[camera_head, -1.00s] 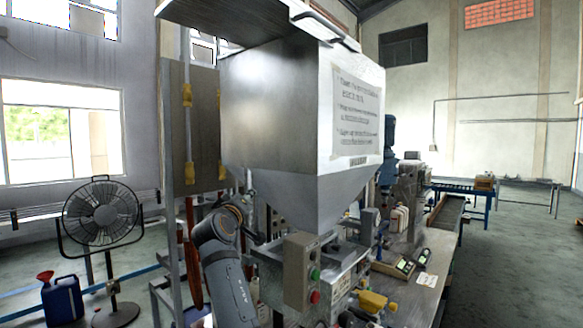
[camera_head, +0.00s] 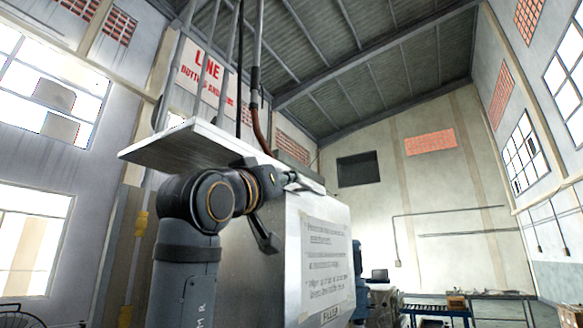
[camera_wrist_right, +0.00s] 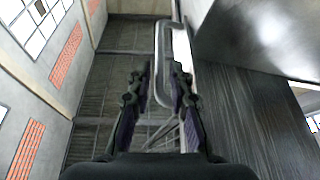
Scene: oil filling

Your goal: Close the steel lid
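The steel lid (camera_head: 165,150) is a flat plate at the top of the large hopper (camera_head: 325,225) in the head view, jutting out past it on the left. An arm, seemingly my right one, rises in front of the hopper. Its gripper (camera_head: 290,180) is by the lid's edge, small and partly hidden there. In the right wrist view my right gripper (camera_wrist_right: 160,78) has its fingers apart. The lid's looped metal handle (camera_wrist_right: 163,45) shows at and between the fingertips; contact cannot be told. My left gripper is not in view.
A hanging sign (camera_head: 207,78) and vertical pipes are behind and above the lid. A dark hose (camera_head: 256,100) comes down close behind it. A large dark metal surface (camera_wrist_right: 255,110) fills the right of the right wrist view. Open air lies to the hopper's right.

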